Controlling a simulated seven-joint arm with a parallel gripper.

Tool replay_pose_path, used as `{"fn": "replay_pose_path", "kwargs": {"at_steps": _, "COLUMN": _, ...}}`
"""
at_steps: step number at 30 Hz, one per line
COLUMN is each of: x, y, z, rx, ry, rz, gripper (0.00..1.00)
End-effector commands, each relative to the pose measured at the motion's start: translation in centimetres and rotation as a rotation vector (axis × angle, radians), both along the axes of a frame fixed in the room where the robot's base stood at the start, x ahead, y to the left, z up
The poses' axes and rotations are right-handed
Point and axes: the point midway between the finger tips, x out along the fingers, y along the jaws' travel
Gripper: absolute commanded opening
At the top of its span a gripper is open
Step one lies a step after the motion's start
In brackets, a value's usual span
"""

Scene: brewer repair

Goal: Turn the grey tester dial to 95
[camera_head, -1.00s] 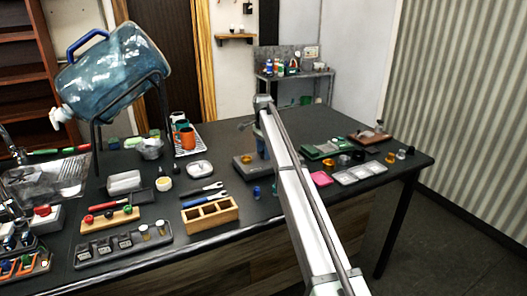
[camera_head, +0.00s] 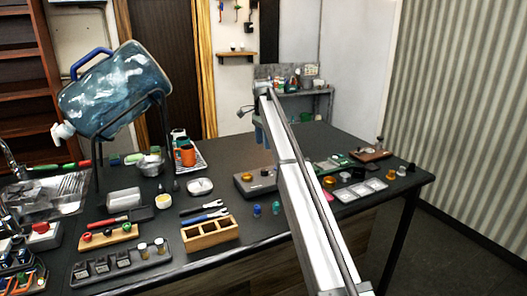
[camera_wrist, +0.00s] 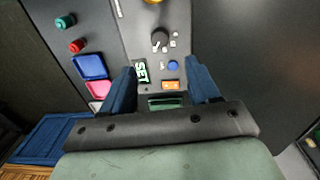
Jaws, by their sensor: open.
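The grey tester dial (camera_wrist: 159,40) is a round dark-grey knob on the face of the tester (camera_wrist: 125,18) in the wrist view. A green SET label (camera_wrist: 140,70), a blue button (camera_wrist: 173,65) and an orange part (camera_wrist: 170,85) sit near it. In the head view the tester (camera_head: 255,188) is a low dark box on the counter. My gripper (camera_wrist: 160,72) is open, its two blue fingers apart and empty. The dial lies beyond the fingertips, roughly centred between them. In the head view my gripper (camera_head: 264,135) hangs above and behind the tester. The dial's setting is too small to read.
A wooden divided box (camera_head: 210,234) and blue-handled tools (camera_head: 205,217) lie left of the tester. Small blue (camera_head: 257,209) and teal (camera_head: 276,207) pieces stand in front. A green board (camera_head: 326,164) and a pale tray (camera_head: 360,189) lie to the right.

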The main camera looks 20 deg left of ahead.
Motion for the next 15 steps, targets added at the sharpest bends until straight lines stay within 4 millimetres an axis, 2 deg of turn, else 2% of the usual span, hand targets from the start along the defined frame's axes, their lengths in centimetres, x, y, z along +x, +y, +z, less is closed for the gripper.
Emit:
{"fn": "replay_pose_path", "kwargs": {"at_steps": 6, "x": 0.0, "y": 0.1, "z": 1.4, "rx": 0.0, "ry": 0.0, "rz": 0.0, "gripper": 0.6}}
{"fn": "replay_pose_path", "kwargs": {"at_steps": 15, "x": 0.0, "y": 0.0, "z": 1.5, "rx": 0.0, "ry": 0.0, "rz": 0.0, "gripper": 0.6}}
